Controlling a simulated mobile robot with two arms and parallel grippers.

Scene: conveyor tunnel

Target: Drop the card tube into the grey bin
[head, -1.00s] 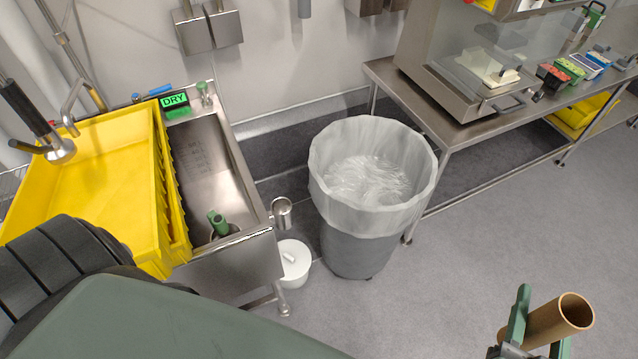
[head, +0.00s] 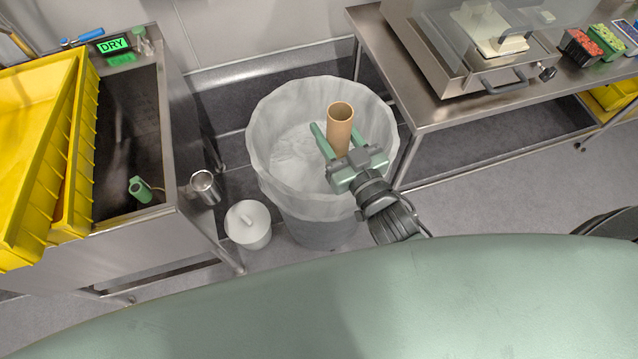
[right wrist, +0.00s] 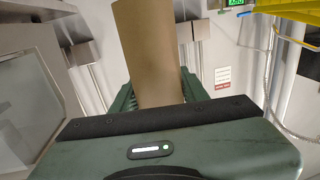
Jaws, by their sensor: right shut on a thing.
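The brown card tube (head: 340,128) stands roughly upright in my right gripper (head: 336,143), whose green fingers are shut on it. In the head view the tube and gripper appear over the mouth of the grey bin (head: 318,232), which has a pale, clear liner (head: 278,120) folded over its rim. The tube's open top faces up. The right wrist view shows the tube (right wrist: 150,55) between the green fingers; its lower end is hidden there by the gripper body. How high the tube is above the liner is hard to tell. My left gripper is not in view.
A steel sink (head: 130,130) with yellow trays (head: 40,150) stands at the left. A steel table (head: 440,110) with a machine is close on the right.

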